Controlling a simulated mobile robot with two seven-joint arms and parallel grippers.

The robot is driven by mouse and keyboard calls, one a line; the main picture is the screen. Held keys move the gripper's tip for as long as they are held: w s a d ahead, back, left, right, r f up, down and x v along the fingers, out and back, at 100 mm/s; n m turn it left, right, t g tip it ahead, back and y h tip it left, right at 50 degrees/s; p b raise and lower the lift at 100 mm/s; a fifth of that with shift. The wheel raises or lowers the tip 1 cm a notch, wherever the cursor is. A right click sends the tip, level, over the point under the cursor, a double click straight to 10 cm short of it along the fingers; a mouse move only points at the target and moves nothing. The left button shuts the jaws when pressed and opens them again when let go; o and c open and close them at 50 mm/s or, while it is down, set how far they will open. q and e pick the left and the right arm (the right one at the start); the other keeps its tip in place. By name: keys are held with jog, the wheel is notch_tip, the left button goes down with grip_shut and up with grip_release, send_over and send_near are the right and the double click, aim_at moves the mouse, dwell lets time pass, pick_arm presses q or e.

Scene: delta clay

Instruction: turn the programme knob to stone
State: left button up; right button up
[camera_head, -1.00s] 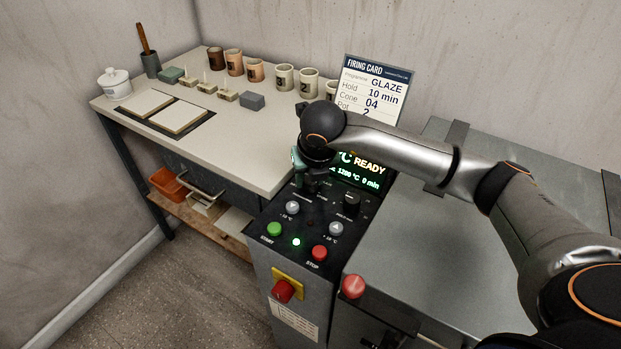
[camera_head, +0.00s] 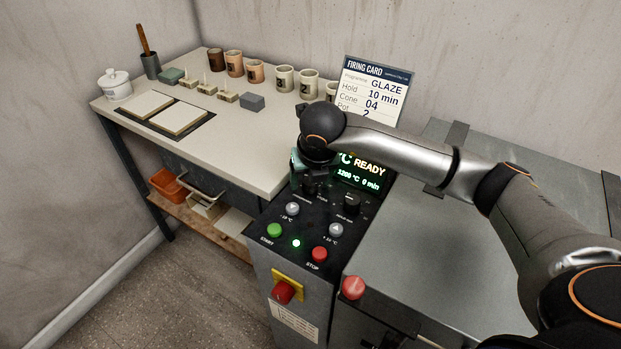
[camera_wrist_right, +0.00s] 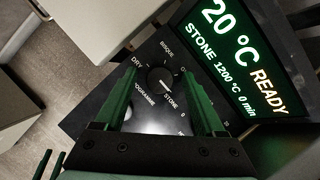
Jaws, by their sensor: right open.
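The programme knob (camera_wrist_right: 160,80) is a round black dial in the right wrist view, with labels including DRY, BISQUE and STONE around it. Its white mark points toward STONE. The kiln display (camera_wrist_right: 240,62) reads 20 °C, READY, STONE, 1200 °C, 0 min; part of it also shows in the head view (camera_head: 364,172). My right gripper (camera_wrist_right: 158,73) is open, its green fingers on either side of the knob, with gaps visible between them and it. In the head view my right gripper (camera_head: 311,174) is over the control panel's upper left. My left gripper is not in view.
The panel also has a second black knob (camera_head: 352,201), grey arrow buttons, a green START button (camera_head: 274,230) and a red STOP button (camera_head: 319,254). A firing card (camera_head: 376,90) reading GLAZE stands behind. A bench (camera_head: 230,140) with cups and blocks is at left.

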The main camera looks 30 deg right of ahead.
jog(key=v, duration=1.2)
jog(key=shift+s+r+p, duration=0.15)
jog(key=shift+r+p, duration=0.05)
jog(key=shift+p, duration=0.25)
